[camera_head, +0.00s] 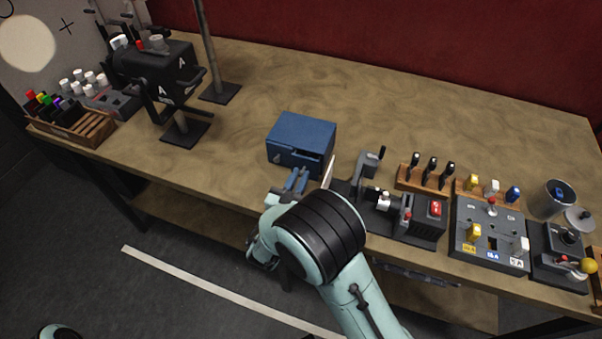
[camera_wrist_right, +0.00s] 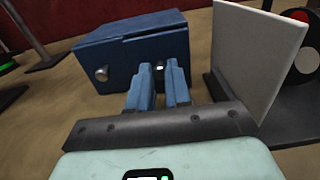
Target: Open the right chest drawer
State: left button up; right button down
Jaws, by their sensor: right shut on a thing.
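The blue chest (camera_head: 303,131) stands on the workbench, and its front also shows in the right wrist view (camera_wrist_right: 118,62). A round silver knob (camera_wrist_right: 101,74) is on its left drawer front. The right drawer (camera_wrist_right: 176,50) has a dark gap above its front in the head view and seems to stand slightly out. My right gripper (camera_head: 296,178) is at the front of the chest. In the right wrist view its blue fingers (camera_wrist_right: 160,75) are shut on the right drawer's knob (camera_wrist_right: 159,68), which is mostly hidden between them.
A thin pale upright panel (camera_wrist_right: 243,60) stands close to the right of the chest. Control boxes (camera_head: 490,235) with levers and switches crowd the bench's right side. A black device on a stand (camera_head: 160,80) and a wooden rack (camera_head: 85,128) are at the left. The bench behind the chest is clear.

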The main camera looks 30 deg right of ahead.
jog(key=v, duration=0.7)
jog(key=shift+s+a, duration=0.25)
jog(key=c, duration=1.1)
grip_release()
jog(key=v, duration=1.3)
jog(key=shift+s+a, duration=0.15)
